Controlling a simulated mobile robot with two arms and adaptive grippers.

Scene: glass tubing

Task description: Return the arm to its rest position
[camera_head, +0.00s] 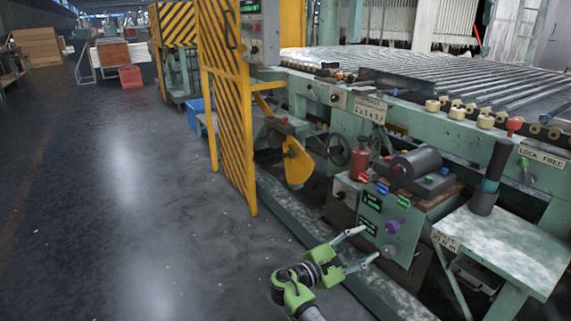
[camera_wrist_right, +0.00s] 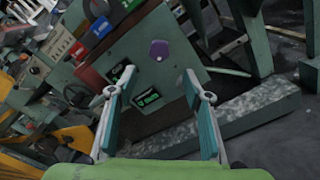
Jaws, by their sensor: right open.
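My right gripper (camera_head: 356,250) is open and empty in the head view, at the lower middle, in front of a green control box (camera_head: 372,215). Its two fingers point right toward the box and appear apart from it. The right wrist view also shows the open gripper (camera_wrist_right: 158,88), with nothing between the fingers. Past them is the box's face with a purple knob (camera_wrist_right: 159,50) and green displays. My left gripper is not in view.
A long green machine with metal rollers (camera_head: 480,85) fills the right side. A yellow-black striped barrier (camera_head: 228,110) stands left of it. A green side table (camera_head: 500,245) is at the lower right. The grey floor (camera_head: 130,200) at the left is clear.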

